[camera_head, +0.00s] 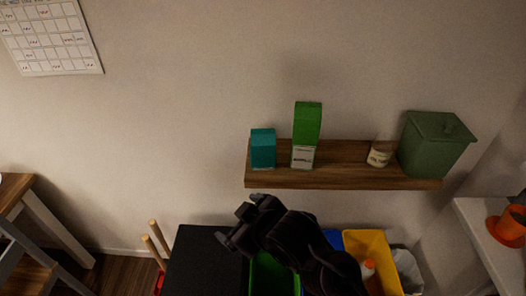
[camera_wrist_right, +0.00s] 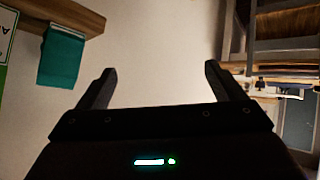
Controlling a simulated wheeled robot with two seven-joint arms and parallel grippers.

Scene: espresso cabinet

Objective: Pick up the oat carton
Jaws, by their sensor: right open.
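A small teal carton (camera_head: 263,148) and a taller green and white carton (camera_head: 306,135) stand upright on a wooden wall shelf (camera_head: 345,181). I cannot read on either label which one is oat. My right gripper (camera_head: 232,222) is below and left of the shelf, apart from both cartons. In the right wrist view the right gripper (camera_wrist_right: 160,80) is open with nothing between its fingers. There the teal carton (camera_wrist_right: 62,57) is at the upper left, outside the fingers, with part of the green and white carton (camera_wrist_right: 5,40) at the left edge. My left gripper is not in view.
A small jar (camera_head: 379,155) and a green lidded bin (camera_head: 435,145) stand on the shelf's right part. Below are a dark top (camera_head: 200,262), a yellow bin (camera_head: 378,247) and a green container (camera_head: 272,275).

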